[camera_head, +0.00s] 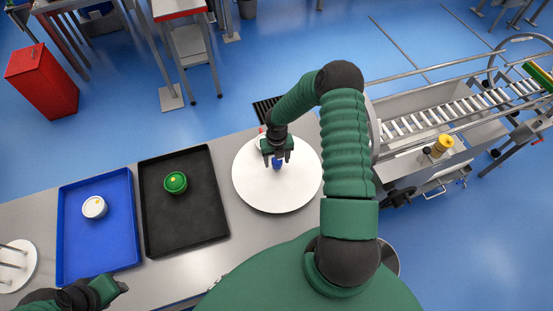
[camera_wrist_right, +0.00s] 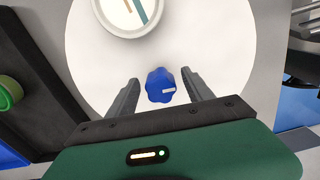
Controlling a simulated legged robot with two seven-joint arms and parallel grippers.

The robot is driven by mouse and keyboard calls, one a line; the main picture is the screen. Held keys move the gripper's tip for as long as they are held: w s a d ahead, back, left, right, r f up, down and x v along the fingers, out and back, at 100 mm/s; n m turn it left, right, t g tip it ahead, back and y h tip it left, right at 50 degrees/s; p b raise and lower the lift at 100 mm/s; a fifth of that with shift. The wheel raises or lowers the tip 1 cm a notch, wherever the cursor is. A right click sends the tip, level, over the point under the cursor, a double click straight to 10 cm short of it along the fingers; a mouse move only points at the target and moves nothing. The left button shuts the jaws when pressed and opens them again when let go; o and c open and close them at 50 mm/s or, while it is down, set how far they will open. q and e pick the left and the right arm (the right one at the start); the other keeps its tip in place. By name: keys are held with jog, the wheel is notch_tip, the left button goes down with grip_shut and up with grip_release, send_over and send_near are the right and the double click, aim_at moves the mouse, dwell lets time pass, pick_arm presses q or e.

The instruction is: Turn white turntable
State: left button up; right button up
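The white turntable (camera_head: 258,195) is a round disc on the grey worktop, right of the black tray. A blue knob (camera_wrist_right: 160,86) stands on it and also shows in the head view (camera_head: 277,164). My right gripper (camera_head: 277,160) is over the turntable with its fingers apart. In the right wrist view the fingers (camera_wrist_right: 160,78) are on either side of the blue knob, with gaps showing; I cannot tell the height. A white tub (camera_wrist_right: 138,10) on the turntable is mostly hidden by my right gripper in the head view. My left gripper (camera_head: 118,287) is at the bottom left, its fingers unclear.
A black tray (camera_head: 205,215) holds a green tub (camera_head: 175,183). A blue tray (camera_head: 100,250) holds a white tub (camera_head: 94,207). Another white disc (camera_head: 20,280) with rods is at the far left. A roller conveyor (camera_head: 440,115) stands at the right.

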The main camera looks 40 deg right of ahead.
jog(key=shift+s+r, duration=0.1)
notch_tip(320, 180, up, 16)
jog(key=b, duration=0.2)
jog(key=shift+r+b, duration=0.25)
jog(key=shift+b, duration=0.15)
jog(key=shift+f, duration=0.1)
jog(key=s+a+f+m+t+b, duration=0.1)
jog(key=s+a+f+m+b, duration=0.2)
jog(key=a+m, duration=0.4)
jog(key=s+a+f+m+b, duration=0.3)
jog(key=a+m+b, duration=0.3)
jog(key=m, duration=0.7)
jog(key=s+a+f+m+t+b, duration=0.1)
jog(key=s+a+f+m+b, duration=0.1)
jog(key=a+m, duration=0.6)
jog(key=s+m+b, duration=0.1)
jog(key=b, duration=0.1)
jog(key=shift+f+m+t+b, duration=0.3)
jog(key=shift+f+m+b, duration=0.1)
jog(key=shift+s+a, duration=0.15)
jog(key=shift+a, duration=0.1)
